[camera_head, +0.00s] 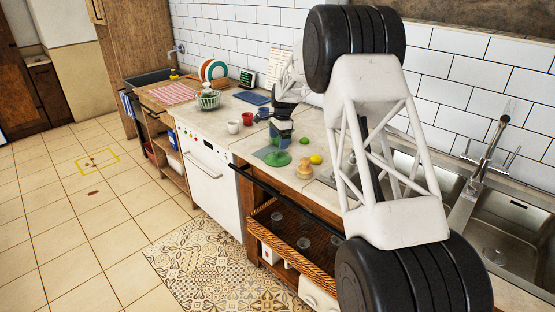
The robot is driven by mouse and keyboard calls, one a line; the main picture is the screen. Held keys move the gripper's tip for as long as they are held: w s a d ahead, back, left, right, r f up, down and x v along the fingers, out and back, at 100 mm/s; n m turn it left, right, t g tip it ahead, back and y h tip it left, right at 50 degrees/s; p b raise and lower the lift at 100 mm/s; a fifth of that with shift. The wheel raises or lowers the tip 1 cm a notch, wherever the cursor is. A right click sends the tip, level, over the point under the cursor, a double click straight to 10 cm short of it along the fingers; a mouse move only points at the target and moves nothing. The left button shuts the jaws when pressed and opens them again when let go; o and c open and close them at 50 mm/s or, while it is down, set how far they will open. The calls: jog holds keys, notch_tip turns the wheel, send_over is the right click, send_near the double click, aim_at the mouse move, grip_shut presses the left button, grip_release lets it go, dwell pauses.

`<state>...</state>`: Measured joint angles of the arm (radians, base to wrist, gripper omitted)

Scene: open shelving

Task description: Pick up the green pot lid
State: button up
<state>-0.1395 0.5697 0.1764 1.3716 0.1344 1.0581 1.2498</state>
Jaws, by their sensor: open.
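The green pot lid (278,158) appears to be the round green thing on the counter, near the front edge. It lies on or beside a flat grey-green piece. My gripper (282,141) is dark and points down right above the lid. Its jaws are open. The fingertips are small in the view and overlap the top of the lid, so I cannot tell whether they touch it or surround its knob.
A red cup (247,118), a white cup (233,127) and a blue mug (263,113) stand left of my gripper. A lime (304,140), a lemon (316,159) and a wooden object (304,171) are to the right. A sink (510,215) lies farther right.

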aim_at(278, 152)
jog(key=shift+f, duration=0.85)
jog(key=shift+a+f, duration=0.15)
jog(key=shift+f, duration=1.15)
jog(key=shift+a+f, duration=0.1)
jog(key=shift+f, duration=1.2)
